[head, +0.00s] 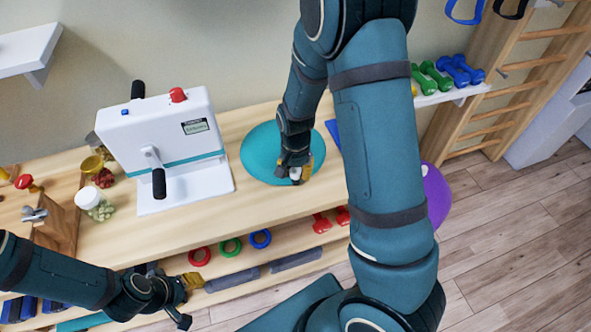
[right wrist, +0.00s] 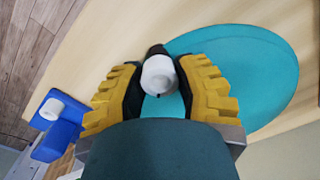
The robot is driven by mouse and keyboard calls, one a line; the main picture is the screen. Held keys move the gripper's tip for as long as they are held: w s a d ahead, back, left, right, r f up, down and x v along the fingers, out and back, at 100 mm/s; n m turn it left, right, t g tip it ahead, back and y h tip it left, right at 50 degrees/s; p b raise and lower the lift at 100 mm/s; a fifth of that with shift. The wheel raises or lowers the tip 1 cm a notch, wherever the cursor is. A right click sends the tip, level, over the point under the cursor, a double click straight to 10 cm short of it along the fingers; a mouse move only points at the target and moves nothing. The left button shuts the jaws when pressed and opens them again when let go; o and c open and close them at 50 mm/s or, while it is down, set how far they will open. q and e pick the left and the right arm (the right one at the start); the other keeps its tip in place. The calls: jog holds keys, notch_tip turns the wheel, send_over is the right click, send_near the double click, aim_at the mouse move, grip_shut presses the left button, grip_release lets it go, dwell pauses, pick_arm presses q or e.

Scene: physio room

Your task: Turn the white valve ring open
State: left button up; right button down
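The white valve ring (right wrist: 158,75) sits between the two yellow-padded fingers of my right gripper (right wrist: 160,82) in the right wrist view, with a finger close against each side. A dark piece shows just behind it. In the head view the ring (head: 295,174) is a small white spot, mostly hidden by my right gripper (head: 298,175), which points down at the front of the teal cushion (head: 256,152). The cushion (right wrist: 265,80) lies behind the ring in the wrist view. My left gripper (head: 190,284) is low at the left, before the shelf; its fingers are too small to read.
A white pedal machine (head: 165,130) stands on the wooden bench left of the cushion. A lidded jar (head: 95,204) is farther left. Red, green and blue rings (head: 231,247) lie on the lower shelf. A purple ball (head: 436,195) is at the right.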

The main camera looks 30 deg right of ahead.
jog(key=shift+n, duration=0.4)
jog(key=n, duration=0.2)
jog(key=shift+n, duration=2.3)
jog(key=c, duration=0.6)
grip_release()
jog(key=shift+r, duration=0.1)
notch_tip(320, 180, up, 12)
